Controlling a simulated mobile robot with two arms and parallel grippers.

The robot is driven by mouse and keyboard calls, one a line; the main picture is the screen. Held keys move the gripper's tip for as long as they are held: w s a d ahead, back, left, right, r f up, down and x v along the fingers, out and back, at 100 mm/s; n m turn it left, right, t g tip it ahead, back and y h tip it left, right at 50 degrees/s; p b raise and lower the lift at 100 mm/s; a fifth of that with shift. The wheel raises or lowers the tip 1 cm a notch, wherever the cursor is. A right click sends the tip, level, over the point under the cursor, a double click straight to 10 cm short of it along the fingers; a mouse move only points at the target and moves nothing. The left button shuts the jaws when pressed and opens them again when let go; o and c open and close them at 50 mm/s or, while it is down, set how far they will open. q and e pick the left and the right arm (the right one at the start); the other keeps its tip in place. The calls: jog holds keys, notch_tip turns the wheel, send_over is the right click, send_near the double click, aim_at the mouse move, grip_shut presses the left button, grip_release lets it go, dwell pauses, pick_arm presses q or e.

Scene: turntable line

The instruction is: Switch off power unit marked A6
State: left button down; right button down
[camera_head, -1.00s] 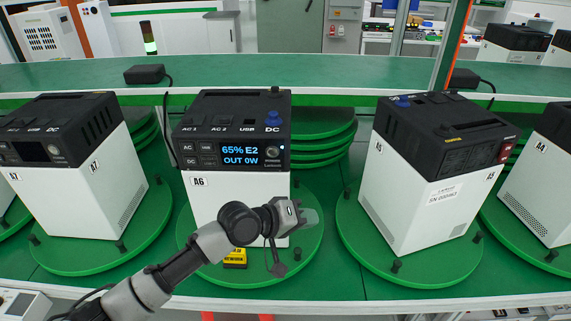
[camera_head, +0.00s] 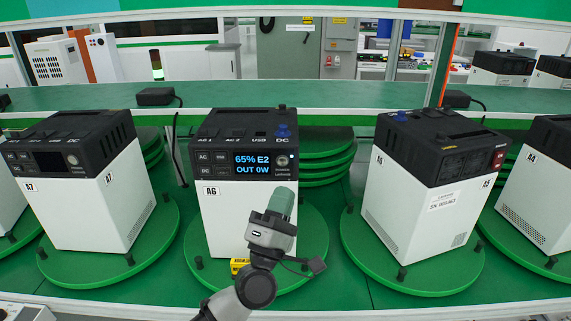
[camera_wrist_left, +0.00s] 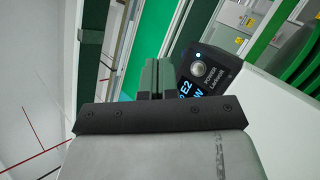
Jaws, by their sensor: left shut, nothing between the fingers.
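The power unit marked A6 (camera_head: 222,215) has a white body and black top and stands upright on a green turntable (camera_head: 316,250). Its screen (camera_head: 253,164) is lit and reads 65% E2, OUT 0W. Its round POWER button (camera_head: 282,161) is right of the screen, with a small light beside it. My left gripper (camera_head: 285,194) is shut and empty, in front of the unit just below the button in the picture. In the left wrist view the shut fingers (camera_wrist_left: 157,77) point toward the panel, left of the button (camera_wrist_left: 197,69), apparently apart from it. My right gripper is out of view.
A unit marked A7 (camera_head: 85,210) with a dark screen stands at left, and a turned unit marked A5 (camera_head: 405,205) at right, each on a turntable. A yellow tag (camera_head: 238,266) lies at A6's foot. A black box (camera_head: 155,96) sits on the shelf behind.

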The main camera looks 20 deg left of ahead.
aim_at(282, 161)
pick_arm(q)
jog(key=w+a+b, duration=0.2)
jog(key=w+b, duration=0.2)
jog(key=w, duration=0.4)
jog(key=shift+w+a, duration=0.2)
jog(key=shift+w, duration=0.1)
dwell(0.3)
jog(key=shift+b, duration=0.4)
dwell(1.4)
jog(key=shift+w+a, duration=0.1)
jog(key=shift+w, duration=0.3)
jog(key=shift+w+a+b, duration=0.1)
jog(key=shift+w+b, duration=0.2)
jog(key=shift+b, duration=0.15)
jog(key=shift+s, duration=0.1)
dwell(0.5)
jog(key=shift+s+d+p, duration=0.2)
jog(key=shift+s+p, duration=0.3)
jog(key=shift+s, duration=0.15)
